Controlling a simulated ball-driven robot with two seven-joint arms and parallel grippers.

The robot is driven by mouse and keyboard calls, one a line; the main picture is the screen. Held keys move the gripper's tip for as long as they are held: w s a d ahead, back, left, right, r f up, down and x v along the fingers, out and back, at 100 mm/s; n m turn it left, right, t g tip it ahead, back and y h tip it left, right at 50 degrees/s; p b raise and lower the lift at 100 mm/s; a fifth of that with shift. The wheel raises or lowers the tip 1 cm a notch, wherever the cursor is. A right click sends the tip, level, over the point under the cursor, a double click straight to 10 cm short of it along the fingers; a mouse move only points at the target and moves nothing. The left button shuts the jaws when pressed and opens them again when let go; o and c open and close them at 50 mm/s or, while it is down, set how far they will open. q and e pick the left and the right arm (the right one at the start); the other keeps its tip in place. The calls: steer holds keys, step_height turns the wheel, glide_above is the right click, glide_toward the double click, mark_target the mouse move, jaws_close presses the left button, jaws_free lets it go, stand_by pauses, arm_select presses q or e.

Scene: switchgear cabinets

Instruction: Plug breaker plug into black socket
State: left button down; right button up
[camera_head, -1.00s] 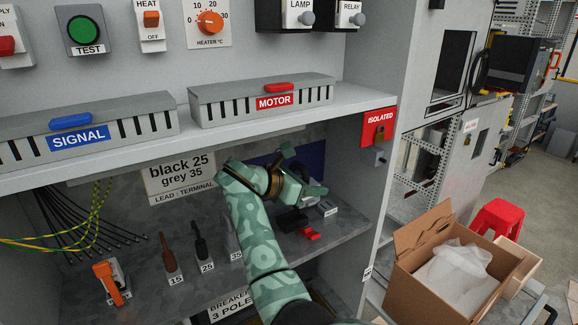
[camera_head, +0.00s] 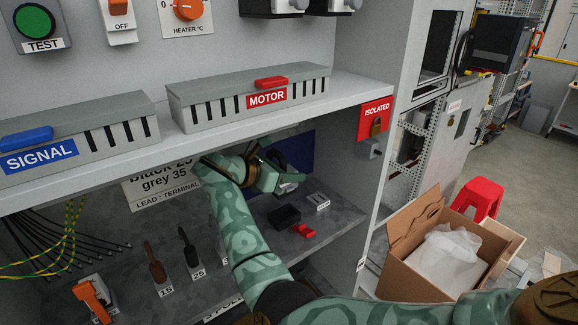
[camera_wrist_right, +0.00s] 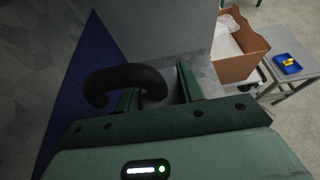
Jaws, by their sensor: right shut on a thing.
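My right gripper (camera_head: 268,172) is under the cabinet shelf, above and left of a black open-topped box (camera_head: 285,216), which looks like the black socket. The gripper is shut on a black thing, taken as the breaker plug. In the right wrist view a black curved handle-like part (camera_wrist_right: 128,76) arches beside the left finger and between the two fingers (camera_wrist_right: 158,92). In the head view the fingers and arm mostly hide the held thing. It is apart from the box as far as I can see. My left gripper is not in view.
A red piece (camera_head: 303,231) and a grey labelled block (camera_head: 318,202) lie near the box. The shelf with the motor duct (camera_head: 250,92) is close above the gripper. A cardboard box (camera_head: 445,262) stands outside at right.

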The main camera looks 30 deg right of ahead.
mark_target(289, 185)
steer(key=f, duration=0.3)
steer(key=shift+s+f+b, duration=0.2)
steer(key=shift+b, duration=0.2)
steer(key=shift+w+f, duration=0.15)
steer(key=shift+f, duration=0.65)
steer(key=shift+p, duration=0.4)
steer(key=shift+p, duration=0.5)
stand_by(0.7)
